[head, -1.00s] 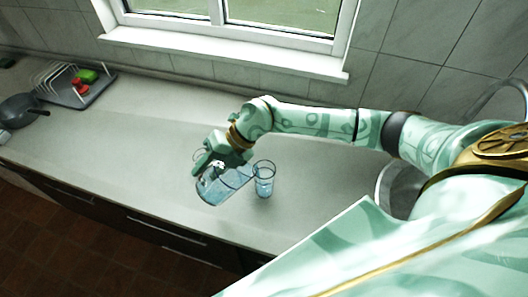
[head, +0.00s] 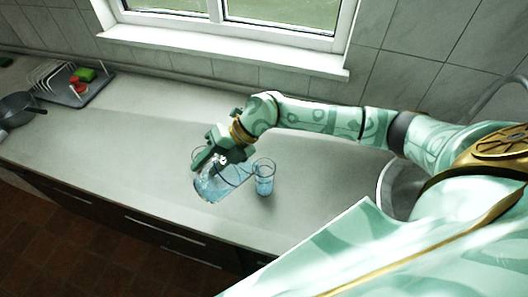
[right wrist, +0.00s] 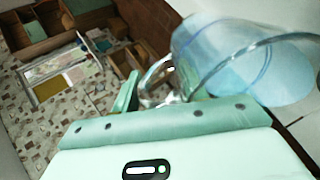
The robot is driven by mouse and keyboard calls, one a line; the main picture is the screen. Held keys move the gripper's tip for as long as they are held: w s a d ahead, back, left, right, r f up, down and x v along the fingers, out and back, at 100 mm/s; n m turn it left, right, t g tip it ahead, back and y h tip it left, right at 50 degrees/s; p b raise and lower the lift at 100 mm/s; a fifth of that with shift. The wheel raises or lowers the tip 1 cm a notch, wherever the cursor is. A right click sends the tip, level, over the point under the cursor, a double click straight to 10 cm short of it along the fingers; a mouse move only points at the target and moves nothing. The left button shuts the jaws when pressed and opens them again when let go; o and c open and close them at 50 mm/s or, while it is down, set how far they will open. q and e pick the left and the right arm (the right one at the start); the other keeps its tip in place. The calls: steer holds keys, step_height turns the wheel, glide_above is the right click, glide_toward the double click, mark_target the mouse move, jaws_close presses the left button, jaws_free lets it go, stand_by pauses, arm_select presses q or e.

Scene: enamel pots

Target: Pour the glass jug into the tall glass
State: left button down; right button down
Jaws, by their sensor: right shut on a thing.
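The clear glass jug (head: 213,190) holds pale blue liquid and is tilted, its mouth side towards the tall glass. My right gripper (head: 212,158) is shut on the jug, at its handle side, and holds it above the counter. The tall glass (head: 264,178) stands upright on the counter just right of the jug, with blue liquid in it. The right wrist view shows the jug (right wrist: 205,45) large and close at the upper right; the grip itself is partly hidden there. My left gripper is not in view.
A dish rack (head: 68,88) with red and green things stands at the back left, beside a dark pan (head: 16,108). A sink (head: 385,185) lies right of the glass, partly behind my arm. The counter (head: 130,150) between rack and jug is clear.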

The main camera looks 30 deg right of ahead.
steer(key=shift+r, duration=0.15)
steer(key=shift+b, duration=0.3)
steer(key=shift+s+d+r+y+b, duration=0.1)
steer(key=shift+d+r+y+b, duration=0.05)
steer(key=shift+r+y+b, duration=0.2)
stand_by(0.4)
steer(key=shift+d, duration=0.1)
steer(key=shift+b, duration=0.35)
steer(key=shift+d, duration=0.1)
steer(key=shift+r+y+b, duration=0.25)
steer(key=shift+y+b, duration=0.1)
steer(key=shift+b, duration=0.25)
steer(key=shift+d, duration=0.15)
stand_by(0.3)
steer(key=shift+r, duration=0.1)
